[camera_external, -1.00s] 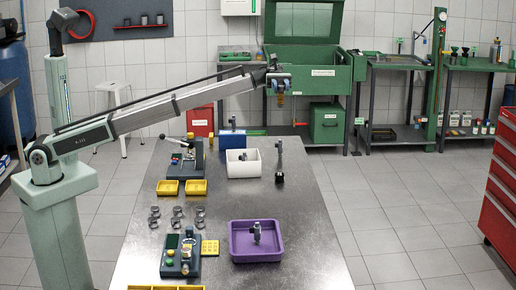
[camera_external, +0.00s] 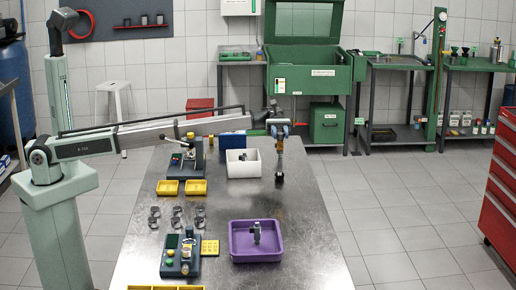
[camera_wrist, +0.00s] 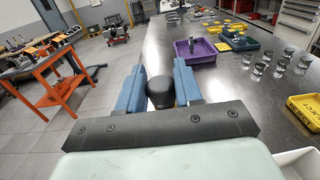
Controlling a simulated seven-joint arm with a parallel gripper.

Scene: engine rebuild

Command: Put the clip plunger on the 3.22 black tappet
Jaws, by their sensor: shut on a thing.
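My gripper (camera_external: 280,135) is over the far right part of the steel table, pointing down. Its blue fingers are shut on the black knob of an upright tool, seemingly the clip plunger (camera_wrist: 160,88). In the external view the tool's dark foot (camera_external: 279,179) shows just below the fingers, at the table. I cannot tell if it still touches the table. Several small grey cylinders, possibly the tappets (camera_external: 176,217), stand in rows at the table's left; they also show in the wrist view (camera_wrist: 281,66). No 3.22 marking is readable.
A purple tray (camera_external: 236,256) holding a metal part lies near the front. A white bin (camera_external: 234,170) stands just left of my gripper. Yellow trays (camera_external: 170,188) and bench devices (camera_external: 182,262) line the left side. The table's middle is clear.

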